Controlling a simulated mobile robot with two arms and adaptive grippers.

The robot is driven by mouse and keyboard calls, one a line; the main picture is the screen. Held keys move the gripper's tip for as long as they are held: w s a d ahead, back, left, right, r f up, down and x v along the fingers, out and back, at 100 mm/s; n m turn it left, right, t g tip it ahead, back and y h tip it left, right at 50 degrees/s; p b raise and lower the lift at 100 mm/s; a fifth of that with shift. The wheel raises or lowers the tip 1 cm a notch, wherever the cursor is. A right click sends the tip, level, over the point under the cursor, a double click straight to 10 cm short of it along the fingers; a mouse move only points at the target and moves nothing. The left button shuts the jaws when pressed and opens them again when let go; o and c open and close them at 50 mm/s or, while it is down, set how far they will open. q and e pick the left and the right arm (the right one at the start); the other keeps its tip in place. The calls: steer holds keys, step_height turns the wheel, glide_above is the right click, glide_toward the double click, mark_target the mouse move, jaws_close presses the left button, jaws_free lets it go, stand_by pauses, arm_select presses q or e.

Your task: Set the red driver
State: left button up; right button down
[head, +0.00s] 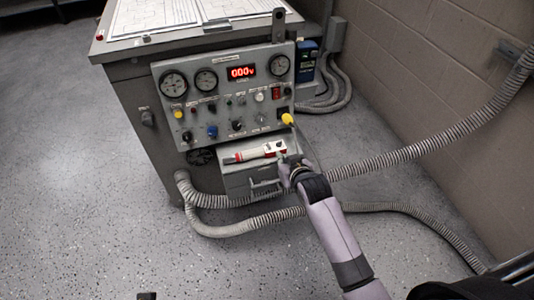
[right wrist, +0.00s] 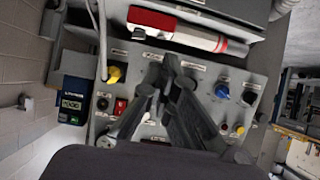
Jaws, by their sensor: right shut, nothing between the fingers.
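A red and white cylindrical tool, which looks like the red driver (head: 252,152), lies in a shallow tray (head: 232,162) below the control panel (head: 225,95). It also shows at the top of the right wrist view (right wrist: 190,28), red at one end with a red band near the other. My right gripper (head: 286,160) is at the right end of the tray, close to the tool; contact cannot be told. In the right wrist view its dark fingers (right wrist: 165,85) are shut and empty in front of the panel. My left gripper is not clearly in view.
The panel has gauges, a red display (head: 242,72) reading 000v, knobs, a red switch (head: 276,93) and a yellow plug (head: 287,118). Grey corrugated hoses (head: 400,140) run beside my right arm. A brick wall (head: 440,70) bounds the right. The floor at left is clear.

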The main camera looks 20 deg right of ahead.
arm_select(q)
steer(key=r, duration=0.1)
steer(key=r+b, duration=0.1)
steer(key=r, duration=0.1)
steer(key=shift+a, duration=0.4)
arm_select(e)
steer(key=shift+t, duration=0.6)
steer(key=r, duration=0.1)
steer(key=w+r, duration=0.1)
steer(key=r, duration=0.2)
steer(key=shift+w+a+r, duration=0.1)
steer(key=shift+w+r, duration=0.2)
steer(key=shift+w, duration=0.05)
steer(key=b, duration=0.4)
glide_above(271, 152)
step_height(271, 152, down, 5)
steer(key=shift+f, duration=0.15)
steer(key=f, duration=0.1)
steer(key=f+b, duration=0.1)
steer(key=shift+s+f, duration=0.35)
steer(key=shift+f, duration=0.05)
arm_select(q)
steer(key=w+d+r+t+h, duration=0.1)
steer(key=w+d+r+t, duration=0.2)
steer(key=w+r+t, duration=0.2)
steer(key=w, duration=0.3)
steer(key=shift+w+t, duration=0.35)
steer(key=shift+t, duration=0.05)
arm_select(e)
steer(key=shift+f, duration=0.1)
